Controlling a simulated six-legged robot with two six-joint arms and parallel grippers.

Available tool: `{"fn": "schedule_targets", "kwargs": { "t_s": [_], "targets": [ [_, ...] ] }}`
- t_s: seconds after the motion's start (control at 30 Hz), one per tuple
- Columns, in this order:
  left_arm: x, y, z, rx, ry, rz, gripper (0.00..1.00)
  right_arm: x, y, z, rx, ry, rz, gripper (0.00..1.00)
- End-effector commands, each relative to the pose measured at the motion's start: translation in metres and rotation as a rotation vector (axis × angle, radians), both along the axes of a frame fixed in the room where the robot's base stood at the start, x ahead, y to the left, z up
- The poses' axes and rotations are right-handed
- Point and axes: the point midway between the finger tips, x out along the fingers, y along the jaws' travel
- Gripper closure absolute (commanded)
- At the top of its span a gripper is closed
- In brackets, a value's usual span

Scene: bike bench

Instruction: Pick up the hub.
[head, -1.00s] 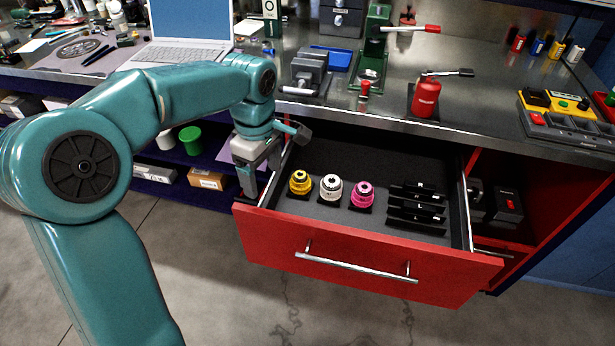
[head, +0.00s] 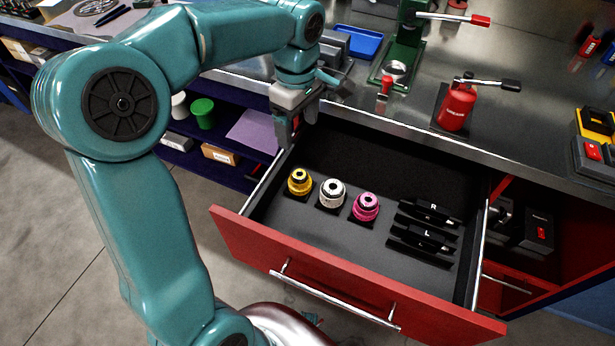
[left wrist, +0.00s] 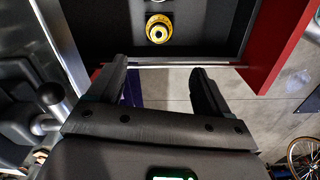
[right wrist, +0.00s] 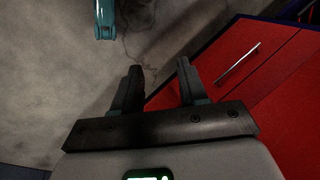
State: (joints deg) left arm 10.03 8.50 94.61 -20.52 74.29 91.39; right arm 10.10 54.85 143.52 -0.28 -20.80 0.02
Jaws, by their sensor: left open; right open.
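Three hubs stand in a row in the open drawer: a yellow hub (head: 299,181), a white hub (head: 332,193) and a pink hub (head: 365,206). The yellow hub also shows in the left wrist view (left wrist: 158,29), beyond the fingertips. My left gripper (head: 288,138) is open and empty, above the drawer's back left corner, apart from the hubs. In the left wrist view its two fingers (left wrist: 160,75) are spread with nothing between them. My right gripper (right wrist: 160,75) shows only in its own wrist view. It is open and empty, above the floor beside red cabinet fronts.
The red drawer (head: 300,262) is pulled out below the steel bench top. Black holders (head: 425,228) lie at its right side, and its middle floor is bare. A red bottle jack (head: 457,106) and a green press (head: 410,40) stand on the bench. A green cup (head: 203,113) stands on the shelf left.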

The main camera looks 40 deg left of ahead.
Motion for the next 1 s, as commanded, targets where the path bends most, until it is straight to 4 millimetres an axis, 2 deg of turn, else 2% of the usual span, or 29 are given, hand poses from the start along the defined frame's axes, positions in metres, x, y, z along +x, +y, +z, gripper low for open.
{"fn": "schedule_targets", "kwargs": {
  "t_s": [0.07, 0.17, 0.4, 0.5, 0.77, 1.0],
  "targets": [
    [-0.003, 0.000, -0.005, 0.000, 0.001, 0.001, 0.21, 0.000, 0.000, -0.001, 0.000, 0.000, 0.000, 0.57],
    [-0.006, 0.000, -0.022, 0.001, 0.003, 0.002, 0.21, 0.000, 0.000, -0.006, 0.000, 0.000, 0.000, 0.57],
    [-0.010, -0.001, -0.079, 0.000, 0.004, 0.003, 0.21, 0.000, 0.000, -0.017, 0.000, 0.000, 0.000, 0.57],
    [-0.010, -0.002, -0.097, 0.000, 0.003, 0.002, 0.21, 0.000, 0.000, -0.019, 0.000, 0.000, 0.000, 0.57],
    [-0.008, -0.002, -0.119, 0.000, 0.002, 0.003, 0.21, 0.000, 0.000, -0.022, 0.000, 0.000, 0.000, 0.57],
    [-0.005, 0.000, -0.157, 0.000, 0.003, 0.001, 0.21, 0.000, 0.000, -0.027, 0.000, 0.000, 0.000, 0.57]
  ]
}}
